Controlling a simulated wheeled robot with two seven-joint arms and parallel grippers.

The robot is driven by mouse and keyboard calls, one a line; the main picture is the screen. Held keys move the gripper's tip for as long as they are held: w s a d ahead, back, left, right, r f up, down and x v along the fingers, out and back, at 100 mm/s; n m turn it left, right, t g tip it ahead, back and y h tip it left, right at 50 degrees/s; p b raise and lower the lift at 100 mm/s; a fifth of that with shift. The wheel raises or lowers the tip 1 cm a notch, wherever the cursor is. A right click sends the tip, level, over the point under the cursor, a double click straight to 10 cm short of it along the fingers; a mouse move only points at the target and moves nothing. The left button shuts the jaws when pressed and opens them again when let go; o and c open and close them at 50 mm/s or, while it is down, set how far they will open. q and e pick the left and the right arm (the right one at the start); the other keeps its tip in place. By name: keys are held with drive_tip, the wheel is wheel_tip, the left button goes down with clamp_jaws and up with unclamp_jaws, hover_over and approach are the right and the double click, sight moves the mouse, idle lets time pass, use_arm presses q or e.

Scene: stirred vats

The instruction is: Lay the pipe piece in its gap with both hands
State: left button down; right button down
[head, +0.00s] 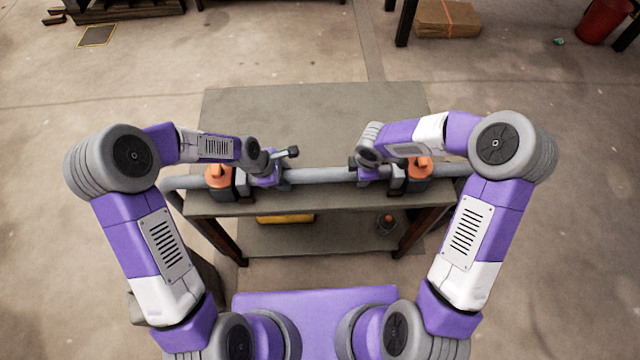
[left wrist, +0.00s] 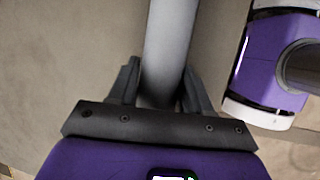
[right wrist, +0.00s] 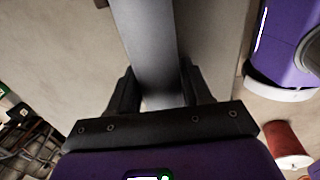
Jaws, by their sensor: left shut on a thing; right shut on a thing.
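The grey pipe piece (head: 325,175) lies level across the front part of the table, between two dark clamp stands with orange tops, the left stand (head: 221,182) and the right stand (head: 417,174). My left gripper (head: 272,178) is shut on the pipe near its left part; the left wrist view shows the pipe (left wrist: 168,50) between the fingers (left wrist: 158,92). My right gripper (head: 366,172) is shut on the pipe near its right part; the right wrist view shows the pipe (right wrist: 148,45) between the fingers (right wrist: 154,95). Whether the pipe ends are seated is hidden by my grippers.
The table (head: 310,125) is bare behind the pipe. Fixed grey pipe (head: 180,183) runs outward past the left stand. A cardboard stack (head: 447,19) and red bin (head: 603,20) stand far back.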

use_arm(q)
drive_tip(key=shift+c, duration=2.4)
unclamp_jaws()
use_arm(e)
drive_tip(key=shift+c, duration=2.4)
unclamp_jaws()
use_arm(q)
drive_tip(key=shift+r, duration=0.1)
drive_tip(key=v, duration=1.1)
use_arm(e)
drive_tip(key=shift+r, duration=0.1)
use_arm(q)
drive_tip(key=shift+s+a+r, duration=0.1)
drive_tip(key=shift+a+r, duration=0.05)
drive_tip(key=shift+r, duration=0.25)
use_arm(e)
wheel_tip(320, 180, up, 12)
drive_tip(key=s, duration=0.2)
drive_tip(key=shift+s+f, duration=0.2)
